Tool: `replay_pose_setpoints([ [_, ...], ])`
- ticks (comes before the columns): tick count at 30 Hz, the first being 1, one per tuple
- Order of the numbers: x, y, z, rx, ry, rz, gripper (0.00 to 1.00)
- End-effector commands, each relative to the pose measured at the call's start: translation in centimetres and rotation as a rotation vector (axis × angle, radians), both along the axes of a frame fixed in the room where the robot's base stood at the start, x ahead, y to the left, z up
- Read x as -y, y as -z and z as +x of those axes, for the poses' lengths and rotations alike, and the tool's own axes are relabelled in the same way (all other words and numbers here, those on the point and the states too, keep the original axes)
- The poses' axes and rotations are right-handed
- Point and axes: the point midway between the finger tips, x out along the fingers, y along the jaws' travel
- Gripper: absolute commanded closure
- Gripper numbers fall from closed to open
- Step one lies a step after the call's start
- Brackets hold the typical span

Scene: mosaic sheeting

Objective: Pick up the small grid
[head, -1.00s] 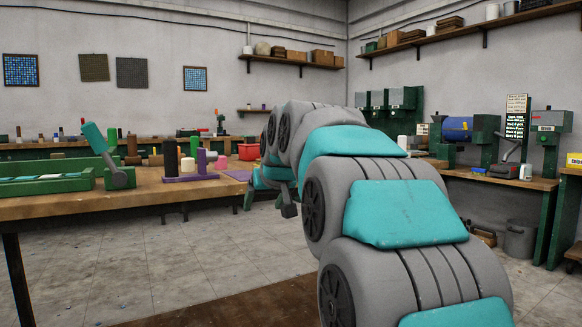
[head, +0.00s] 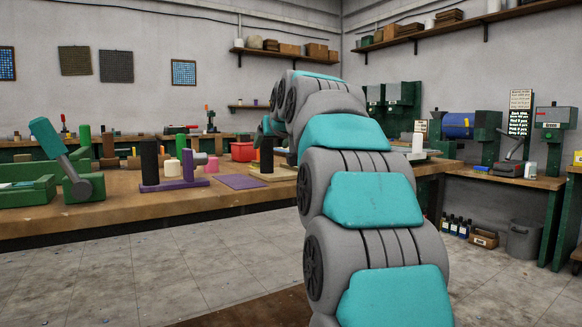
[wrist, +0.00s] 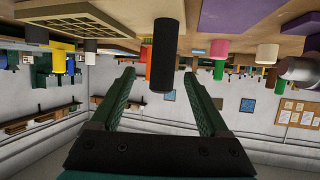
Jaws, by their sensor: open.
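A pale lattice that looks like the small grid (wrist: 88,20) lies on the wooden table at the upper left of the wrist view, which appears upside down. I cannot make it out in the head view, where my arm covers part of the table. My gripper (wrist: 157,71) is open, with its two green fingers spread and nothing held. A black cylinder (wrist: 163,50) shows between the fingers, seemingly beyond them. The grid is off to the left of the fingers, apart from them.
The wooden table (head: 130,205) holds a green press-like tool (head: 80,187), a black post on a purple base (head: 175,185), a purple sheet (head: 240,182) and a red bin (head: 243,151). Several cylinders stand close to my gripper. The floor (head: 230,260) before the table is clear.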

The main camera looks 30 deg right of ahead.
Motion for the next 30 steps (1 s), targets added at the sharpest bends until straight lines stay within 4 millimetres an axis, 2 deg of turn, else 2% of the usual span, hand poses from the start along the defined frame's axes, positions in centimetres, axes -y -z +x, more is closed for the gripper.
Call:
replay_pose_setpoints([
  [5, 0.2, 0.0, 0.3, 0.003, 0.001, -0.001, 0.21],
  [17, 0.6, 1.3, 2.9, 0.001, 0.002, -0.001, 0.21],
  [23, 0.7, 2.8, 5.1, -0.001, 0.001, 0.000, 0.21],
  [30, 1.1, 3.4, 7.0, 0.001, 0.001, -0.001, 0.21],
])
